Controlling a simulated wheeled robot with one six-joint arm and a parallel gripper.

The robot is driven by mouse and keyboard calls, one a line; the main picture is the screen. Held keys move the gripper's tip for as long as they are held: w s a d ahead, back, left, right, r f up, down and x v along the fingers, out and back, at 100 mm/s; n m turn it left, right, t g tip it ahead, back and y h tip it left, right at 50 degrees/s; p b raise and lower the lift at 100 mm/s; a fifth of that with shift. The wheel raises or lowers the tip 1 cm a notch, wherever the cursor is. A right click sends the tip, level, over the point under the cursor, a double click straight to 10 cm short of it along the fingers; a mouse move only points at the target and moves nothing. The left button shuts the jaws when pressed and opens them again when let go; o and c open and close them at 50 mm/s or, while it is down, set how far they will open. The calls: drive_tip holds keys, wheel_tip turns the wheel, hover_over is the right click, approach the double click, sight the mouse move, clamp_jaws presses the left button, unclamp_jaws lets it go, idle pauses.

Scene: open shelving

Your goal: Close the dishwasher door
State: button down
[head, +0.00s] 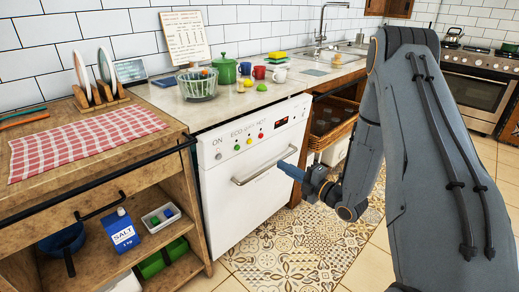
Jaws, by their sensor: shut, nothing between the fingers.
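The white dishwasher (225,205) stands under the counter in the middle of the head view. Its door is upright and looks shut or nearly shut; I cannot tell whether a small gap is left. The door has a metal bar handle (262,167) below a row of coloured buttons. My gripper (284,166) is shut and empty, in front of the right part of the door near the handle's right end. I cannot tell whether its tip touches the door. My arm comes in from the right and hides part of the floor and cabinets.
A wooden cabinet with open shelves (190,240) stands left of the dishwasher, with a checked cloth (85,140) on top. The counter above holds a glass bowl (197,84) and a green pot (225,71). A wicker basket (330,125) is at right. Patterned floor (285,250) in front is clear.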

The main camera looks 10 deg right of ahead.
sight(252, 145)
drive_tip(key=shift+n+t+y, duration=0.3)
drive_tip(key=shift+y, duration=0.1)
drive_tip(key=x, duration=1.2)
drive_tip(key=shift+w+a+r, duration=0.15)
drive_tip(key=shift+w+a, duration=0.05)
drive_tip(key=shift+a, duration=0.1)
